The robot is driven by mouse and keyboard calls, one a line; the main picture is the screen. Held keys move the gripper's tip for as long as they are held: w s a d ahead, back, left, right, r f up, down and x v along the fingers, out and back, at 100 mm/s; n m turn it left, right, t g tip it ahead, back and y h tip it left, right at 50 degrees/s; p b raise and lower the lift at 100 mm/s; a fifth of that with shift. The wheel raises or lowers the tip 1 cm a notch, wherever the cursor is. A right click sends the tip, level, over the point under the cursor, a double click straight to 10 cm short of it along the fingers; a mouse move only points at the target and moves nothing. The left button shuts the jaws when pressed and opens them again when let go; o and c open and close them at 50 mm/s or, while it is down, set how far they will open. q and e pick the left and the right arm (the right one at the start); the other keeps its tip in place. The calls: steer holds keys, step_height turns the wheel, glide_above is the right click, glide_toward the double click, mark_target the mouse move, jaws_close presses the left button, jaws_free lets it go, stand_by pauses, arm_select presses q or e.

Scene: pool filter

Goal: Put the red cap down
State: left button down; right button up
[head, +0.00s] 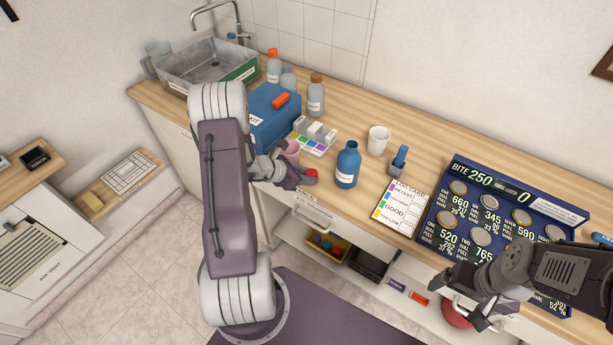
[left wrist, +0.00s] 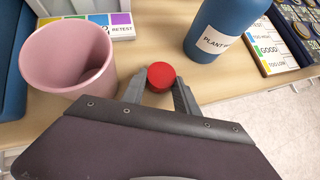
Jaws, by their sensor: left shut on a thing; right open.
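The red cap (left wrist: 161,76) is between the fingertips of my left gripper (left wrist: 160,92), which is shut on it. In the head view the cap (head: 311,173) shows at the tip of my left gripper (head: 303,178), over the front edge of the wooden counter (head: 408,155). I cannot tell whether the cap touches the counter. A blue bottle without a visible cap (head: 347,166) stands to the right of it, labelled "PLANT" in the left wrist view (left wrist: 222,30). My right gripper (head: 476,314) is open and empty at the lower right, in front of the blue coin board.
A pink cup (left wrist: 68,55) stands left of the cap. Behind are a colour test block (head: 314,137), a blue kit box (head: 273,117) and a white cup (head: 378,140). A test card (head: 400,206) and the coin board (head: 477,222) lie right. Some bare counter shows between them.

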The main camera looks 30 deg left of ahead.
arm_select(q)
steer(key=c, duration=1)
jaws_free()
steer(key=shift+s+d+f, duration=0.1)
steer(key=shift+c, duration=0.2)
steer(key=shift+o, duration=0.6)
